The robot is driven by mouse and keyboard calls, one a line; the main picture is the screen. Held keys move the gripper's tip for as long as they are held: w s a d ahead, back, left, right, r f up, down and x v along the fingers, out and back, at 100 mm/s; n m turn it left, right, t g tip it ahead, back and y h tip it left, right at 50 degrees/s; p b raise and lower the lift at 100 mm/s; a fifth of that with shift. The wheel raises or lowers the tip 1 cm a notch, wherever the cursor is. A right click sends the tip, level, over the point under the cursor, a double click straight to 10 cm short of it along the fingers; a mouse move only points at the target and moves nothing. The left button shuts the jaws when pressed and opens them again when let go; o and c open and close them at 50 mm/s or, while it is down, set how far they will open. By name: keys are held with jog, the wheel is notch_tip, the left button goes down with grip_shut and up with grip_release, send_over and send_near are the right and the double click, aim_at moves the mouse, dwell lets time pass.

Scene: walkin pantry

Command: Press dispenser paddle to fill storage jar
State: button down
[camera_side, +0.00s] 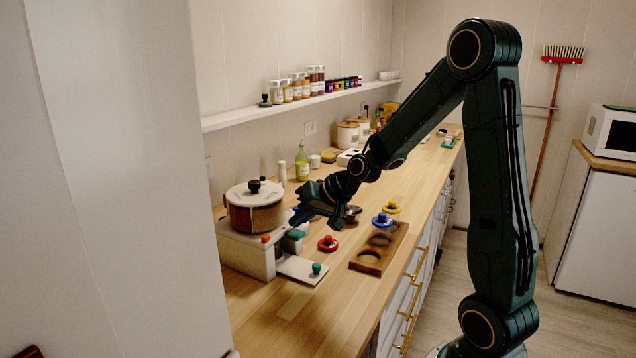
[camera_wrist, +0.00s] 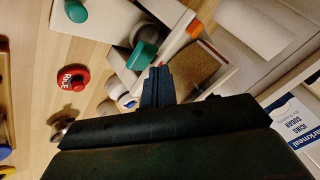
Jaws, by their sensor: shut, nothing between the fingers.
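The dispenser is a round brown canister (camera_side: 256,212) with a pale lid and black knob on a white base (camera_side: 243,250). A teal paddle (camera_side: 297,235) sticks out at its front; the wrist view also shows the paddle (camera_wrist: 143,55). My gripper (camera_side: 300,216) is shut and empty, its tips just above the paddle in the side view. In the wrist view the closed fingers (camera_wrist: 157,80) point toward the paddle, with a small gap in the picture; contact cannot be told. I cannot clearly make out the storage jar; pale round shapes beside the paddle are partly hidden by my gripper.
A white plate (camera_side: 296,268) with a green knob (camera_side: 316,268) lies in front. A red lid (camera_side: 327,243) marked "RICE", blue (camera_side: 381,220) and yellow (camera_side: 391,208) lids, and a wooden board (camera_side: 362,266) stand right. The near counter is clear.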

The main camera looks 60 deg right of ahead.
aim_at(301, 234)
jog(key=shift+f, duration=0.2)
jog(key=shift+f, duration=0.25)
jog(key=shift+f, duration=0.75)
dwell(1.6)
jog(key=shift+r, duration=1.2)
jog(key=shift+r, duration=0.1)
jog(key=shift+r, duration=2.4)
